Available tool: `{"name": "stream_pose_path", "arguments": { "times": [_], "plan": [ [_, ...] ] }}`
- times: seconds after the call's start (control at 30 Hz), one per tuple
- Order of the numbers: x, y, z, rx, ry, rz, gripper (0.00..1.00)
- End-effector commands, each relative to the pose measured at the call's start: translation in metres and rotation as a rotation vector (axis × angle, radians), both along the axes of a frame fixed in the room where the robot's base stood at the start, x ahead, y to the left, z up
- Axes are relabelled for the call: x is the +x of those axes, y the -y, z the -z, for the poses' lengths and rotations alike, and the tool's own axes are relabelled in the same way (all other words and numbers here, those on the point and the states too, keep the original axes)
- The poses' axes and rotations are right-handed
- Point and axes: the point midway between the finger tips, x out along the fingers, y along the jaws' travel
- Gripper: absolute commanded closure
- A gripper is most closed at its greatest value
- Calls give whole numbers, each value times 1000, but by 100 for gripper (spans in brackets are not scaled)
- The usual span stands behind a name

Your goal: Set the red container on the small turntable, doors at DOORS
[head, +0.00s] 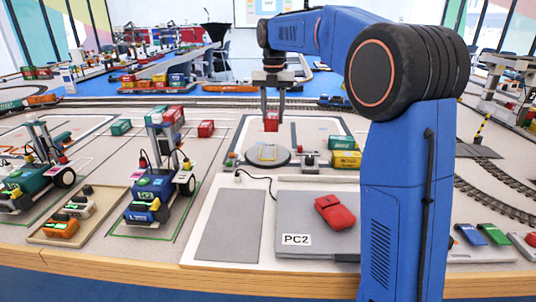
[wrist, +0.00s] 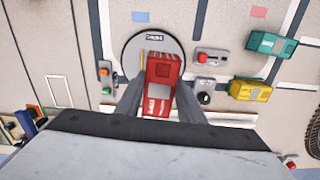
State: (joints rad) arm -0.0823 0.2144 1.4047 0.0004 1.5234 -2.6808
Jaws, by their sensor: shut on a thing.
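The red container (head: 271,122) is held between the fingers of my gripper (head: 271,103), which is shut on it. In the head view it hangs above the small turntable (head: 281,160), a grey disc with a yellow outline on top. In the wrist view the red container (wrist: 163,68) covers the lower right part of the turntable (wrist: 132,45), between my gripper's fingers (wrist: 158,88). A pale panel shows on its near part. A small dark-lettered label (wrist: 154,37) sits at the disc's far edge; I cannot read it surely. The container's doors cannot be made out.
Right of the turntable are a grey control box (wrist: 209,57), a black knob unit (wrist: 204,92), a teal container (wrist: 271,44) and a yellow container (wrist: 250,90). A small button post (wrist: 105,72) stands left.

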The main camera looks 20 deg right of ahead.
Motion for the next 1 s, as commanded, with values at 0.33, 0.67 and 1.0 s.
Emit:
{"name": "stream_pose_path", "arguments": {
  "times": [0.33, 0.67, 1.0],
  "plan": [
    [1, -17, 33, 0, -2, -67, 90],
    [1, -16, 65, 0, 0, -65, 90],
    [1, -16, 99, 0, 0, -64, 90]
  ]
}}
